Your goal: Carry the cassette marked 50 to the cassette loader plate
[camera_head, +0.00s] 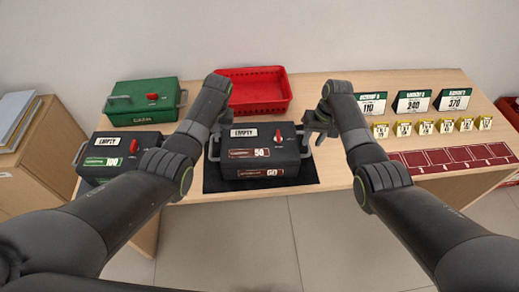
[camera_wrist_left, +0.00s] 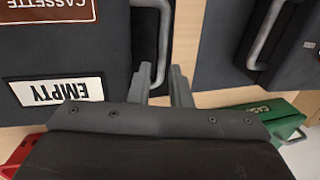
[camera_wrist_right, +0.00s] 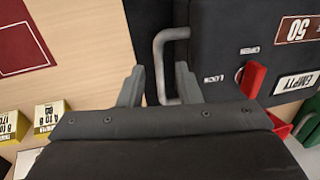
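The dark cassette marked 50 (camera_head: 260,165) is near the front edge of the counter, over a flat black plate (camera_head: 306,183). It is level, with a red latch and an EMPTY label on top; I cannot tell whether it touches the plate. My left gripper (camera_wrist_left: 163,80) has its fingers apart on either side of the cassette's left handle (camera_wrist_left: 164,40); in the head view my arm mostly hides it. My right gripper (camera_head: 318,128) is at the right handle (camera_wrist_right: 160,55), its fingers apart on either side of it. Neither gripper is visibly closed on a handle.
A dark cassette marked 100 (camera_head: 110,162) stands close on the left, with a green case (camera_head: 145,102) behind. A red basket (camera_head: 258,92) is behind the 50 cassette. Number signs (camera_head: 412,102), yellow blocks (camera_head: 425,128) and red cards (camera_head: 440,157) fill the right side.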

